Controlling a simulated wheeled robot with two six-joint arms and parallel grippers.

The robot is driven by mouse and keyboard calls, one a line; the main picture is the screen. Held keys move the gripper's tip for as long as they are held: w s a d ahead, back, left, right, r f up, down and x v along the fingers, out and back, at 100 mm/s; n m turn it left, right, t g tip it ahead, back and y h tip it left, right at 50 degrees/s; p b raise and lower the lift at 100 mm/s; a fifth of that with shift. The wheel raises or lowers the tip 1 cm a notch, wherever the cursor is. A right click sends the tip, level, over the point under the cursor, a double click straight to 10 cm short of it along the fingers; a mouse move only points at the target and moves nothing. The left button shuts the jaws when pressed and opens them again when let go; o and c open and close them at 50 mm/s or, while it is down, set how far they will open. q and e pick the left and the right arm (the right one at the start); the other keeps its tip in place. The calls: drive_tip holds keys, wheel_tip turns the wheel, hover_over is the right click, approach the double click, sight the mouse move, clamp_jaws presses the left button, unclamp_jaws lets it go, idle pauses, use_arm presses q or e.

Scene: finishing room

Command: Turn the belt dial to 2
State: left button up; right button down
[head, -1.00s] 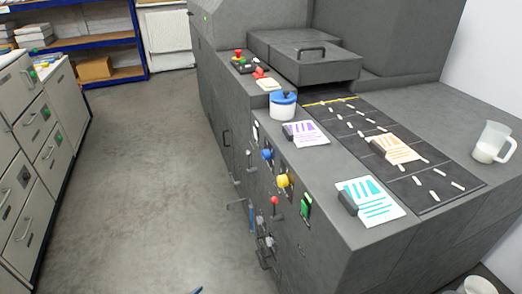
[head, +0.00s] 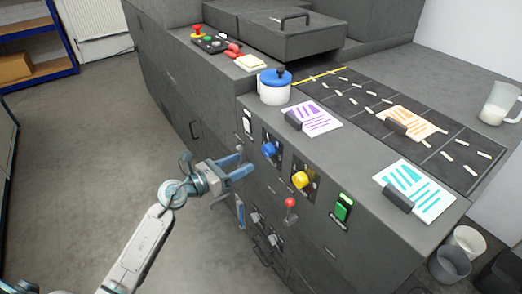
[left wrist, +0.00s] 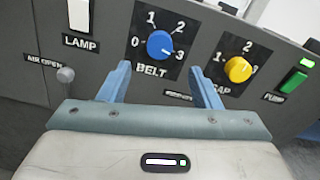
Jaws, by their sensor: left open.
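The belt dial is a round blue knob (head: 269,149) on a black plate on the grey machine's front. In the left wrist view the blue knob (left wrist: 160,45) sits above the word BELT, with 0, 1, 2 and 3 around it. Its white mark appears to point towards 3. My left gripper (head: 246,164) is open and empty, in front of the panel and a little left of the dial. In the left wrist view its two blue fingers (left wrist: 159,76) stand apart below the knob, which shows between and beyond their tips. My right gripper is not in view.
A yellow dial (left wrist: 238,69) is right of the belt dial, and a white lamp switch (left wrist: 79,15) left. A red-knobbed lever (head: 291,203) and a green pump switch (head: 343,207) are on the same front. A blue-lidded pot (head: 274,87) stands above. Floor left is clear.

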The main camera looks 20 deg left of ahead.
sight(265, 151)
use_arm(q)
drive_tip(key=p+x, duration=0.1)
drive_tip(key=x, duration=0.7)
drive_tip(key=shift+w+d, duration=0.2)
drive_tip(key=shift+w, duration=0.05)
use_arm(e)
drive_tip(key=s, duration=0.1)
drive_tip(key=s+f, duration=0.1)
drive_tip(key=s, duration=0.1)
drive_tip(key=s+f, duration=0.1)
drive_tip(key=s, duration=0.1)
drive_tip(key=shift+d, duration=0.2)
use_arm(q)
drive_tip(key=c, duration=1)
drive_tip(key=shift+p, duration=0.35)
